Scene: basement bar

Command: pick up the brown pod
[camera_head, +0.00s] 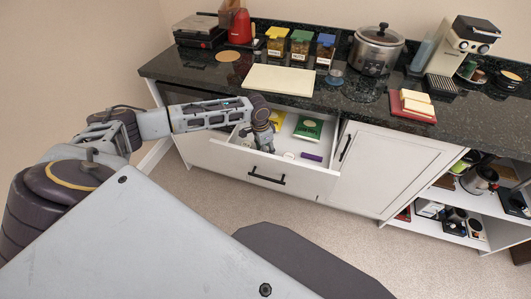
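I cannot make out a brown pod for certain. My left gripper (266,147) points down into the open drawer (275,173), at the drawer's left part. Its fingertips are small and partly shaded, so I cannot tell whether they are open or hold anything. Around it in the drawer are a yellow packet (277,120), a green box (308,128), a small white round item (289,155) and a purple bar-shaped item (312,157). My wrist and gripper hide part of the drawer floor. My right gripper is out of view.
The dark countertop (345,100) overhangs the drawer and carries a pale board (279,79), a pot (377,50), several jars and a coffee machine (462,45). A closed cabinet door (385,170) and open shelves (465,205) are to the right. The floor before the drawer is clear.

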